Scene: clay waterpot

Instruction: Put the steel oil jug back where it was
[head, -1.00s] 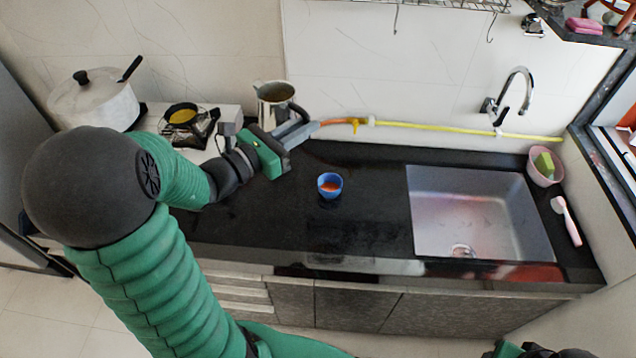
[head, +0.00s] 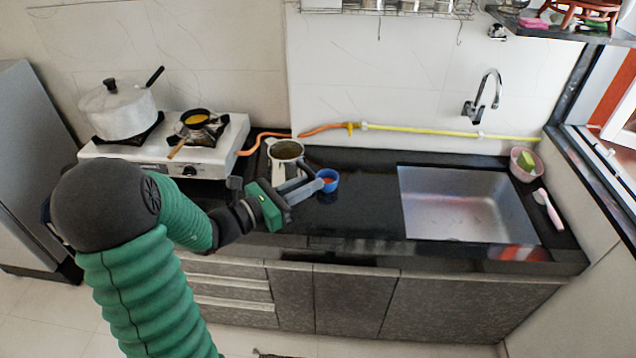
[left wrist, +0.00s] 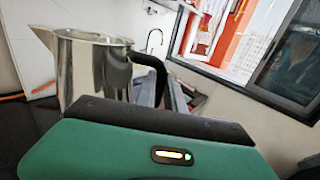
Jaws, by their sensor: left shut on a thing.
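The steel oil jug (head: 285,150) is a shiny metal pot with a dark inside, at the back of the black counter, right of the stove. In the left wrist view the jug (left wrist: 88,68) looks roughly upright, with its spout to the left and a black handle (left wrist: 153,72) to the right. My left gripper (head: 302,183), green and black, is shut on the handle. My right gripper is not in view.
A blue cup (head: 328,180) with orange contents is close by the left fingertips. The white stove (head: 205,155) holds a lidded pot (head: 120,112) and a small pan (head: 195,118). An orange hose (head: 318,130) runs behind the jug. The counter between cup and sink (head: 465,205) is clear.

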